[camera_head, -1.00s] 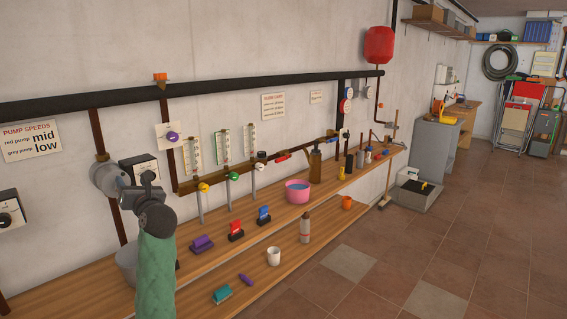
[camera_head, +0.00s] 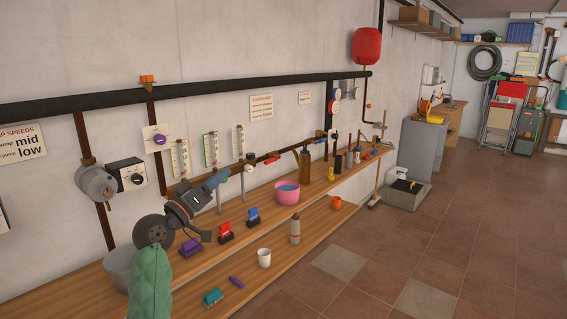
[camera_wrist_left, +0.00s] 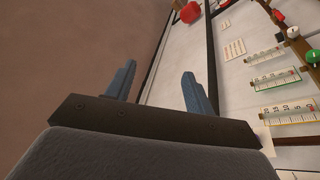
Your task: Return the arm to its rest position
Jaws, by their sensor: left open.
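My left arm comes in at the lower left of the head view in a green sleeve. My left gripper (camera_head: 217,180) is in front of the wall gauges, above the upper shelf, pointing right and away from me. In the left wrist view its two blue-grey fingers (camera_wrist_left: 154,88) stand apart with nothing between them. Beyond them are the wall, dark pipes and several gauges (camera_wrist_left: 280,80). My right gripper is not in view.
The upper wooden shelf (camera_head: 330,184) runs along the wall under the gripper. It holds a purple clip (camera_head: 190,247), a red clip (camera_head: 225,232), a blue clip (camera_head: 253,216) and a pink bowl (camera_head: 287,194). A grey pot (camera_head: 118,268) stands by the arm. The tiled floor (camera_head: 450,240) at right is clear.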

